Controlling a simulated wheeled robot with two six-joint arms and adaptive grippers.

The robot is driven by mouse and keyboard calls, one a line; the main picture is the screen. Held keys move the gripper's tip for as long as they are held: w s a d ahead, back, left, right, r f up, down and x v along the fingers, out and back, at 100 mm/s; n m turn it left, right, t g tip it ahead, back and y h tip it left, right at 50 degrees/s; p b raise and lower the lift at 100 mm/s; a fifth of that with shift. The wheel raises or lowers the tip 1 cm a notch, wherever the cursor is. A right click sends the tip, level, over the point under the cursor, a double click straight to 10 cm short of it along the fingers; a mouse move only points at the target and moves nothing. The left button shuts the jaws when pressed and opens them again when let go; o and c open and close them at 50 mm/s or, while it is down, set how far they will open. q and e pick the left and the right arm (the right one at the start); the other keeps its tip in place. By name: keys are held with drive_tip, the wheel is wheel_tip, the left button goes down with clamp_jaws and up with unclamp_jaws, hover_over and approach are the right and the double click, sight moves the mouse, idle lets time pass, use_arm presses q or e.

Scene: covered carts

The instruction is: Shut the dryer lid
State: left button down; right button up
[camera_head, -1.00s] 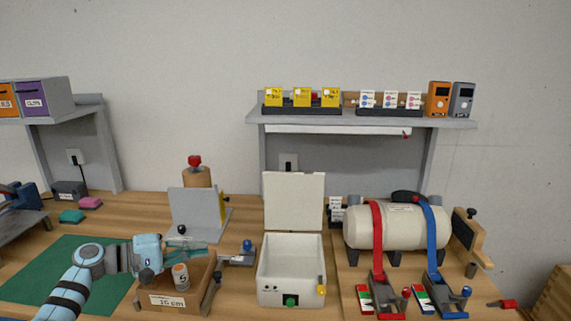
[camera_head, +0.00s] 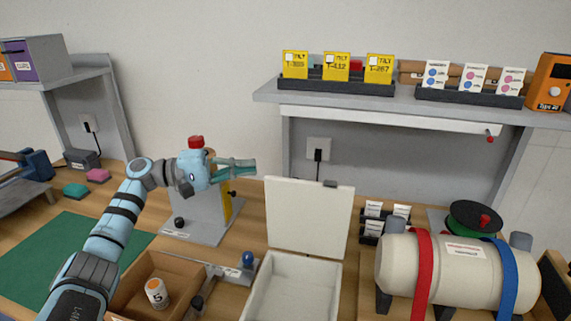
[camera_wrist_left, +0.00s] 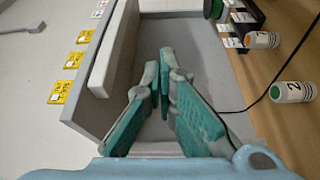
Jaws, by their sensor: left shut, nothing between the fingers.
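The dryer is a white box (camera_head: 292,288) at the bottom middle of the head view, its front cut off by the picture edge. Its white lid (camera_head: 308,218) stands open, upright at the back of the box. My left gripper (camera_head: 254,167) is shut and empty, raised to the left of the lid's top edge and apart from it in the picture. Its teal fingers also show in the left wrist view (camera_wrist_left: 164,75), where I cannot make out the lid. My right gripper is not in view.
A cream tank (camera_head: 460,270) with red and blue straps stands right of the dryer. A grey angled stand (camera_head: 190,215) and a wooden tray (camera_head: 135,308) lie to the left.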

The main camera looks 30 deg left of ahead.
use_arm(q)
drive_tip(key=w+d+p, duration=0.1)
drive_tip(key=d+p, duration=0.2)
drive_tip(key=d, duration=0.6)
drive_tip(key=shift+w+r+p, duration=0.15)
drive_tip(key=shift+r+p, duration=0.05)
drive_tip(key=shift+p, duration=0.2)
drive_tip(key=shift+w+d, duration=0.1)
